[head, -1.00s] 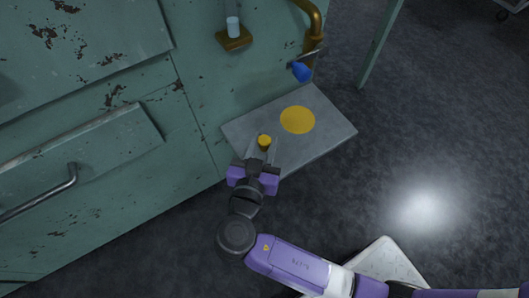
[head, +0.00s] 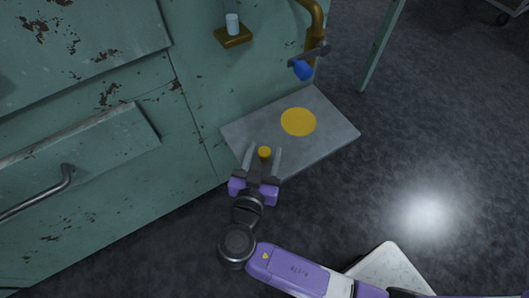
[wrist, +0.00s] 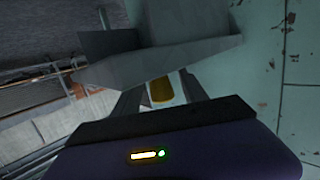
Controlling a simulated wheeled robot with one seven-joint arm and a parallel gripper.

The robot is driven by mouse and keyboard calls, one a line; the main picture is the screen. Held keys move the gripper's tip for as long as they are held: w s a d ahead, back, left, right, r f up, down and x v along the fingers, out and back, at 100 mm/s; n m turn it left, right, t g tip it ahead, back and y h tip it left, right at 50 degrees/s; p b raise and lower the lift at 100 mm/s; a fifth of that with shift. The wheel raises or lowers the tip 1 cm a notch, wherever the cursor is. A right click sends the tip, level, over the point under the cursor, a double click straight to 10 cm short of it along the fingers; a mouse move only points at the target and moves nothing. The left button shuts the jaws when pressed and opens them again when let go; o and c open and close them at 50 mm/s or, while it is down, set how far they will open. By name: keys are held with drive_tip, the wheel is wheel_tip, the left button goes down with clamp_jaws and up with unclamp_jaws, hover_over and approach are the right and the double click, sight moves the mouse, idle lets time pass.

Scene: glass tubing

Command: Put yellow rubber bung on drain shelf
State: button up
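The fingers are spread open. The grey drain shelf (head: 334,134) juts out low from the green cabinet and carries a flat yellow disc mark (head: 298,122).
The green cabinet (head: 110,90) with a metal handle (head: 50,195) is at left. Above the shelf are a small brass ledge with a pale cup (head: 232,24) and a brass pipe with a blue tap knob (head: 303,70). Dark floor lies open at right.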

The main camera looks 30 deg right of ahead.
drive_tip(key=shift+r+p, duration=0.3)
drive_tip(key=p+v, duration=0.3)
drive_tip(key=v, duration=0.9)
